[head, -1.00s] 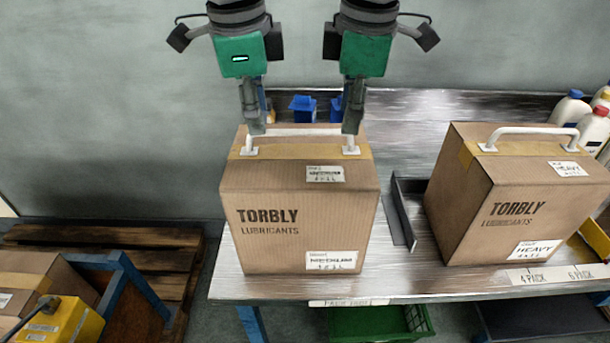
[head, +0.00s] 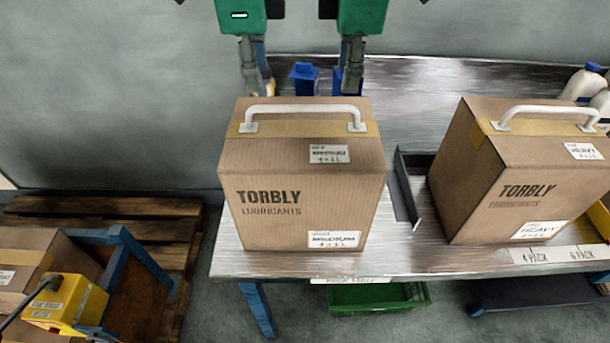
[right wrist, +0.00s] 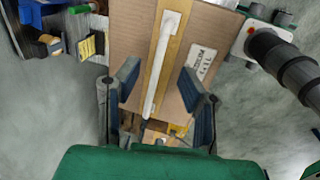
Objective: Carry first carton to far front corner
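A brown TORBLY LUBRICANTS carton (head: 300,185) with a white top handle (head: 305,108) stands upright on the metal table (head: 390,262), near its left end. My left gripper (head: 256,88) is in the head view behind the handle's left end; its fingers are edge-on, so their opening cannot be told. My right gripper (head: 349,88) is behind the handle's right end. In the right wrist view the right gripper (right wrist: 157,95) has its fingers spread, with the white handle (right wrist: 160,65) showing between them. Both grippers appear clear of the handle.
A second TORBLY carton (head: 520,170) stands to the right beyond a dark metal bracket (head: 405,185). Bottles (head: 585,82) and blue holders (head: 304,78) are behind. A wooden pallet (head: 110,205) lies left, beside a blue frame (head: 140,270) and a yellow box (head: 65,303).

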